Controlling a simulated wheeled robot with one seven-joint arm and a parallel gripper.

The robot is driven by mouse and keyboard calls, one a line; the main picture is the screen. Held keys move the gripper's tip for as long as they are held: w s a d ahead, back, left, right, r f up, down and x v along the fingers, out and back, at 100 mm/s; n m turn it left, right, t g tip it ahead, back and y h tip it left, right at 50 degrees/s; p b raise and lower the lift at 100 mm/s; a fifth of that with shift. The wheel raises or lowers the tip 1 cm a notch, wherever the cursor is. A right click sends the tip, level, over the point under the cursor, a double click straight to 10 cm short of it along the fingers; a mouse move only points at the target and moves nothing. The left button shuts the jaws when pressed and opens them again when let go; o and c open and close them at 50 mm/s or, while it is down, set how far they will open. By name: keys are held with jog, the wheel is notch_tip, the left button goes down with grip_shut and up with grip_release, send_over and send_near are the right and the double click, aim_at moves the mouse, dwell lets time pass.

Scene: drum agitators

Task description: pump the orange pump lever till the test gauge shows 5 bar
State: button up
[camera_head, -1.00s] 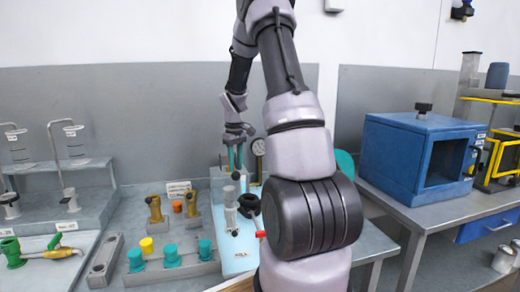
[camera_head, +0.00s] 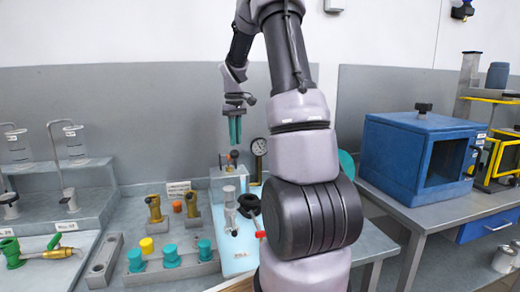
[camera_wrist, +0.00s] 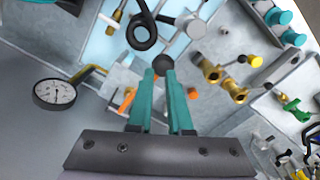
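My gripper (camera_head: 235,142) has two teal fingers pointing down, with a narrow gap between them and nothing visibly held. In the wrist view its fingertips (camera_wrist: 161,74) are on either side of the line to a dark ball knob (camera_wrist: 163,62). In the head view this knob (camera_head: 234,154) is just below the fingertips. An orange part (camera_wrist: 127,99), apparently of the pump lever, shows left of the fingers in the wrist view; the fingers partly hide this area. The round white test gauge (camera_wrist: 55,93) also shows in the head view (camera_head: 259,147); its reading is too small to tell.
Brass fittings (camera_head: 154,209) and a block with teal caps (camera_head: 171,256) are to the left. A blue cabinet (camera_head: 415,155) stands right. The space above the bench is free.

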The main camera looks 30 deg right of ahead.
dwell(0.8)
notch_tip(320, 180, down, 13)
jog(key=s, duration=0.1)
jog(key=r, duration=1.3)
jog(key=shift+w+d, duration=0.1)
jog(key=shift+w, duration=0.3)
notch_tip(320, 180, down, 13)
notch_tip(320, 180, up, 13)
jog(key=shift+f, duration=0.1)
dwell(0.6)
dwell(0.7)
